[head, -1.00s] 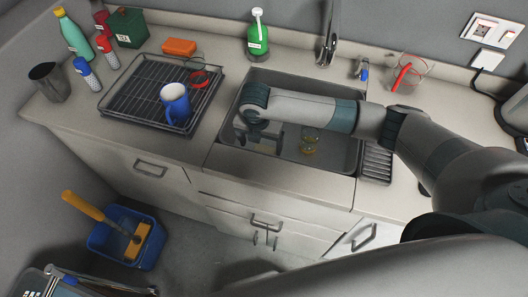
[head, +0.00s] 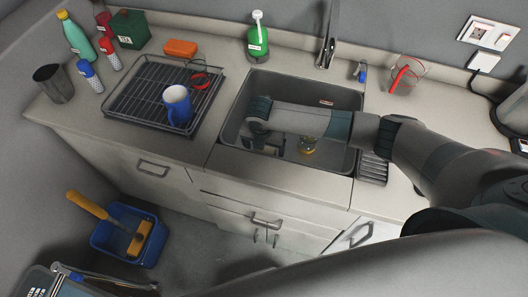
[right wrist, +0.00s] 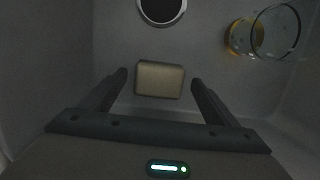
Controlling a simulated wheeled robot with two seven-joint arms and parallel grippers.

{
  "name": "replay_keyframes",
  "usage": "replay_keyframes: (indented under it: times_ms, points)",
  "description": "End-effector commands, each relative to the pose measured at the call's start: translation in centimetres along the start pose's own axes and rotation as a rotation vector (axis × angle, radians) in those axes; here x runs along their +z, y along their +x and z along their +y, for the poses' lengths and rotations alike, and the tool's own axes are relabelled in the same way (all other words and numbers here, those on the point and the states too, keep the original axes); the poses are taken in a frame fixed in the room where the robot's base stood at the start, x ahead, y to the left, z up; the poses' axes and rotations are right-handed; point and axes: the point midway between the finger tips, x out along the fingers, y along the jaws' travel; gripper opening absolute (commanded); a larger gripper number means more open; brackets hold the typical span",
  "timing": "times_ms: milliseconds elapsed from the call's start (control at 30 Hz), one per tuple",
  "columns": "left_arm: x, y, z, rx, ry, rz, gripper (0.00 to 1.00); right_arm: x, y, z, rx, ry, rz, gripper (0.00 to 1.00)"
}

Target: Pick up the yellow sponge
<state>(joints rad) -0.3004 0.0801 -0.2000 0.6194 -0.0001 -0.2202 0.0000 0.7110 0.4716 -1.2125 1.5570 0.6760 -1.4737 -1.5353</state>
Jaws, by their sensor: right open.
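The yellow sponge (right wrist: 160,80) shows in the right wrist view as a dull tan-yellow block on the sink floor. My right gripper (right wrist: 158,79) is open, with one finger on each side of the block in that view; I see no contact. In the head view my right gripper (head: 265,144) is down inside the sink (head: 232,125), at its left front part. The sponge is hard to make out there behind the arm and gripper. My left gripper is not in view.
A glass (right wrist: 275,30) with something yellow stands in the sink, right of the sponge. The dark round drain (right wrist: 162,8) is beyond it. Left of the sink are a dish rack (head: 130,112) with a blue mug (head: 176,104) and an orange block (head: 180,47).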

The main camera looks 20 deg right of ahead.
Motion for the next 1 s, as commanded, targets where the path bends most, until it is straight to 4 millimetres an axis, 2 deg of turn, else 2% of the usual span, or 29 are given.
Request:
replay_keyframes:
  times_ms: [200,667,700,867,900,1000]
  points:
    - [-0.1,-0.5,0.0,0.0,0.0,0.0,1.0,-0.1,1.5,0.1,0.002,-0.002,-0.001,0.83]
    - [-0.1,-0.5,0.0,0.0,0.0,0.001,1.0,-0.1,1.6,0.1,0.002,-0.002,-0.001,0.83]
    - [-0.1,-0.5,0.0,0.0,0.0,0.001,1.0,-0.1,1.6,0.1,0.002,-0.002,-0.001,0.78]
    - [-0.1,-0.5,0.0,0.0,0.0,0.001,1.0,-0.1,1.6,0.1,0.002,-0.002,-0.001,0.4]
    - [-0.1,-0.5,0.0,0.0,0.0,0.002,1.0,-0.1,1.6,0.1,0.002,-0.002,-0.001,0.37]
    - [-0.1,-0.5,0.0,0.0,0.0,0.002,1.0,-0.1,1.6,0.1,0.002,-0.001,-0.001,0.37]
